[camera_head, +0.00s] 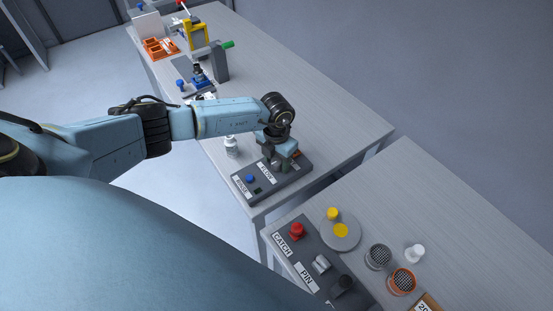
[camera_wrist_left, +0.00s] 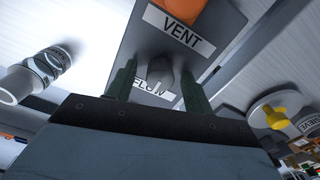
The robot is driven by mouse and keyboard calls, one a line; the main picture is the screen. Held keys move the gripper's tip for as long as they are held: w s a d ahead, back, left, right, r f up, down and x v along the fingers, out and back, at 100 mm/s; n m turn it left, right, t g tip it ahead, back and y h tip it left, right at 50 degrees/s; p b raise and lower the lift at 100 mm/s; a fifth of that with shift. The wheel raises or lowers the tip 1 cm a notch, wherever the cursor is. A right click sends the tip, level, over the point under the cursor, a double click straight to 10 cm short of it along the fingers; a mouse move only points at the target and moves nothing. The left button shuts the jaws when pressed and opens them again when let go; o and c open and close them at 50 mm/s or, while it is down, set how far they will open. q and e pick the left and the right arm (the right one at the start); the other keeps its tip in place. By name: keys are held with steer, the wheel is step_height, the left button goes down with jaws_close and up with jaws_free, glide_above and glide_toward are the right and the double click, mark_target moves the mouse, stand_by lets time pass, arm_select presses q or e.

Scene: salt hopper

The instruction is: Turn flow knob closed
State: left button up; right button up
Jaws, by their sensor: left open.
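The flow knob (camera_wrist_left: 160,74) is a small grey knob beside a FLOW label (camera_wrist_left: 150,88) in the left wrist view. My left gripper (camera_wrist_left: 156,80) is open, with one green finger on each side of the knob and a visible gap to each. In the head view the left gripper (camera_head: 279,163) points down over the dark control panel (camera_head: 263,191), which carries the FLOW label (camera_head: 266,172). The gripper hides most of the knob there. I cannot tell how far down the fingers reach along the knob. My right gripper is not in view.
The panel also carries a blue button (camera_head: 250,179) and, in the wrist view, an orange part (camera_wrist_left: 187,14) by a VENT label (camera_wrist_left: 180,33). A white bottle (camera_head: 231,146) stands behind it. A nearer panel has a red knob (camera_head: 297,230).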

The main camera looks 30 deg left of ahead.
mark_target(276, 161)
arm_select(q)
step_height(276, 161, up, 13)
steer(key=shift+r+b, duration=0.2)
steer(key=shift+b, duration=0.15)
stand_by(0.5)
